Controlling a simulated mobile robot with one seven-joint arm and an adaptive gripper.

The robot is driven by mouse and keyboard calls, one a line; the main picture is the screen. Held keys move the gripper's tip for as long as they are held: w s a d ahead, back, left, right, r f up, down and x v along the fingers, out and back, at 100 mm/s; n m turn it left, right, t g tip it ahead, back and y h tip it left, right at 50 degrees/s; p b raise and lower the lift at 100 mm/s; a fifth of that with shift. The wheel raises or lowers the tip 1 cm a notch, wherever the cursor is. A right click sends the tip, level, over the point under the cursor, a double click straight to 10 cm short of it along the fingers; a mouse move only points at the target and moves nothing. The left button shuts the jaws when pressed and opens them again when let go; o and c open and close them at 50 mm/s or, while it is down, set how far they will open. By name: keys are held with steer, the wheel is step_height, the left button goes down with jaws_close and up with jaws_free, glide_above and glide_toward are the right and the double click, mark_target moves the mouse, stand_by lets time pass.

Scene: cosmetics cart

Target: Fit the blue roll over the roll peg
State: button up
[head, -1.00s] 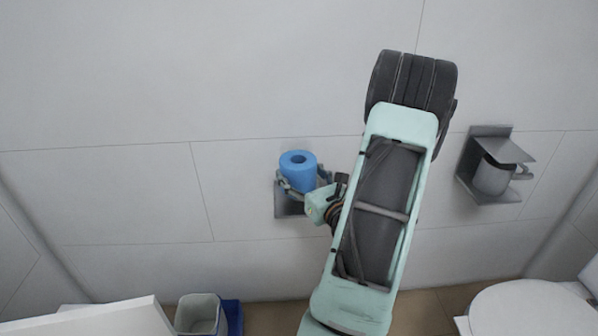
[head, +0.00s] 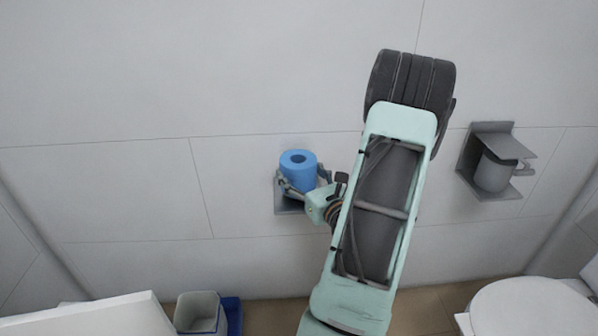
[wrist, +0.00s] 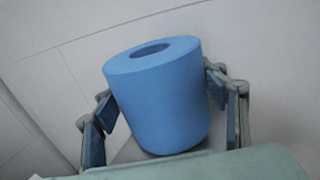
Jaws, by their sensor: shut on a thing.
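The blue roll (head: 298,171) is upright, its round hole facing up, close in front of the tiled wall. My gripper (head: 303,187) is shut on it, with fingers on both sides. In the wrist view the blue roll (wrist: 160,98) fills the middle, slightly tilted in the picture, between the finger pads of my gripper (wrist: 165,110). A grey wall plate (head: 287,206) shows below and behind the roll. The roll peg itself is not visible; the roll and gripper cover that spot, so I cannot tell whether the roll is around it.
A toilet (head: 525,308) is at the lower right. A bin (head: 198,313) and a white surface (head: 95,317) are at the lower left. The wall left of the roll is clear.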

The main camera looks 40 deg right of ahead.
steer(key=shift+f+b, duration=0.8)
steer(key=shift+f, duration=0.25)
steer(key=o, duration=1.3)
steer(key=shift+c, duration=0.2)
steer(key=v, duration=1.2)
steer(key=shift+s, duration=0.1)
